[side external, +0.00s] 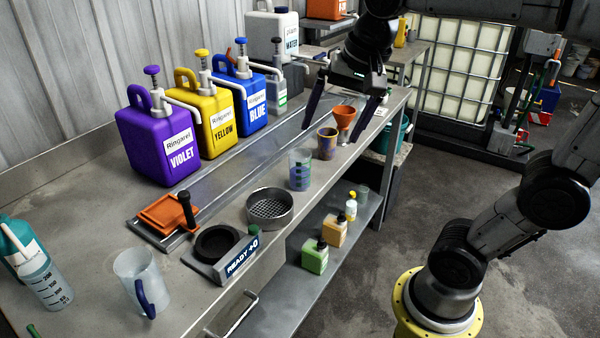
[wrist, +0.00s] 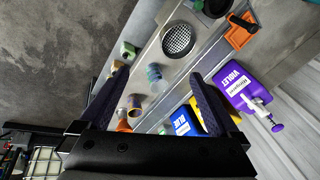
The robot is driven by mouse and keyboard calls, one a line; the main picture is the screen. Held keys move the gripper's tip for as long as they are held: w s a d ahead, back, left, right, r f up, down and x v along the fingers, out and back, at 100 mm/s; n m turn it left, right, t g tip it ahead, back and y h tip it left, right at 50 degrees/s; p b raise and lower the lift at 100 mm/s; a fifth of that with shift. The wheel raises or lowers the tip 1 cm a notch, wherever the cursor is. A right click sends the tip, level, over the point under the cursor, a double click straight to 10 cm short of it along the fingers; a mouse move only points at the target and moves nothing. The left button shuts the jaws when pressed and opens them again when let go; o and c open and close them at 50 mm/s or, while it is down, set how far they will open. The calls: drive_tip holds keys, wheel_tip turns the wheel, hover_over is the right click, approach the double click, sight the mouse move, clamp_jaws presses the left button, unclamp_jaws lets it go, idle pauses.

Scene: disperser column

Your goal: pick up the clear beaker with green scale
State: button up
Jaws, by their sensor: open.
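A clear beaker (side external: 300,168) with bluish and greenish markings stands upright on the metal bench, left of a multicoloured cup; the scale's colour is hard to make out. In the wrist view the beaker (wrist: 154,74) appears small between the fingertips, well beyond them. My gripper (side external: 327,135) is open and empty, pointing down above the bench, above and to the right of the beaker in the side view. It also shows in the wrist view (wrist: 159,75), its two dark fingers wide apart. Nothing touches the beaker.
The multicoloured cup (side external: 327,143) and an orange funnel (side external: 344,118) stand close to the beaker. A round sieve (side external: 270,207) is on its other side. Violet (side external: 158,145), yellow (side external: 204,120) and blue (side external: 243,98) jugs line the back. A clear handled jug (side external: 136,278) stands in front.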

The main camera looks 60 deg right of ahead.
drive_tip(key=w+d+m+g, duration=0.1)
drive_tip(key=w+d+m, duration=0.25)
drive_tip(key=w, duration=0.35)
drive_tip(key=m+g, duration=0.3)
drive_tip(key=m, duration=0.1)
approach(299, 152)
drive_tip(key=s+a, duration=0.1)
drive_tip(key=a, duration=0.1)
drive_tip(key=shift+n, duration=0.25)
wheel_tip(299, 152, down, 8)
drive_tip(key=shift+s+d+f, duration=0.1)
drive_tip(key=shift+d+f, duration=0.05)
drive_tip(key=shift+f, duration=0.1)
drive_tip(key=shift+s+d+f, duration=0.1)
drive_tip(key=shift+f, duration=2.95)
drive_tip(key=c, duration=1.4)
drive_tip(key=shift+r, duration=0.15)
drive_tip(key=shift+c, duration=0.2)
